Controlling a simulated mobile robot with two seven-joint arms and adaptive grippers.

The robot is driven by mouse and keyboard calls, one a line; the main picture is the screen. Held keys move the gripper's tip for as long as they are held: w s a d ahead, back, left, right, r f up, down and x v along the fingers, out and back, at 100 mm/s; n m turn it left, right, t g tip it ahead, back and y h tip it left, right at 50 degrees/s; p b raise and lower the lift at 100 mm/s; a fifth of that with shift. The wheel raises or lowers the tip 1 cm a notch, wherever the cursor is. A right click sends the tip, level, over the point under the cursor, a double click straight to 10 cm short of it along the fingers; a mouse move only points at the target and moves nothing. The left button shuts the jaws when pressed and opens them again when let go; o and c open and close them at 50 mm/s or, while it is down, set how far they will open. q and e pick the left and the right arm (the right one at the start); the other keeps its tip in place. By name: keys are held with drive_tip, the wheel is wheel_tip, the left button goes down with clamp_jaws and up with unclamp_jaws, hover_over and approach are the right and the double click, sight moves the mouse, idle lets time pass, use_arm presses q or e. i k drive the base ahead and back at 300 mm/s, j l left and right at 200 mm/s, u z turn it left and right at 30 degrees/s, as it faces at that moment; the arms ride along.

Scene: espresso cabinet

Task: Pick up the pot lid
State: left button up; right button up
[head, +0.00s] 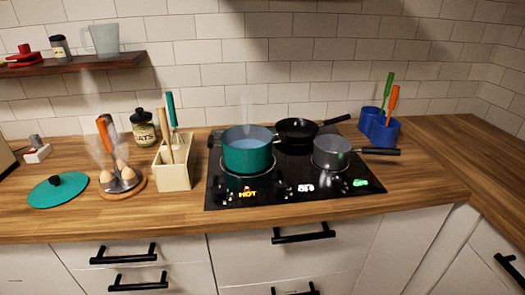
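The pot lid (59,190) is a flat teal disc with a black knob. It lies on the wooden counter at the left, knob up, near the front edge. A teal pot (248,157) of the same colour stands uncovered on the left side of the cooktop, with bluish liquid inside and faint steam above. Neither of my grippers shows in the head view.
A steaming egg holder (121,184) stands just right of the lid, with a wooden utensil box (173,171) beyond it. The black cooktop (300,186) shows a lit "HOT" mark and holds a black pan (297,131) and a grey saucepan (333,152).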

sight(58, 189)
drive_tip(key=j, duration=0.5)
drive_tip(key=k+j+z, duration=0.1)
drive_tip(key=j, duration=0.4)
drive_tip(key=k+j+z, duration=0.1)
drive_tip(key=j, duration=0.4)
drive_tip(key=k+j, duration=0.15)
drive_tip(key=j, duration=0.35)
drive_tip(key=k+j+z, duration=0.1)
drive_tip(key=j, duration=0.4)
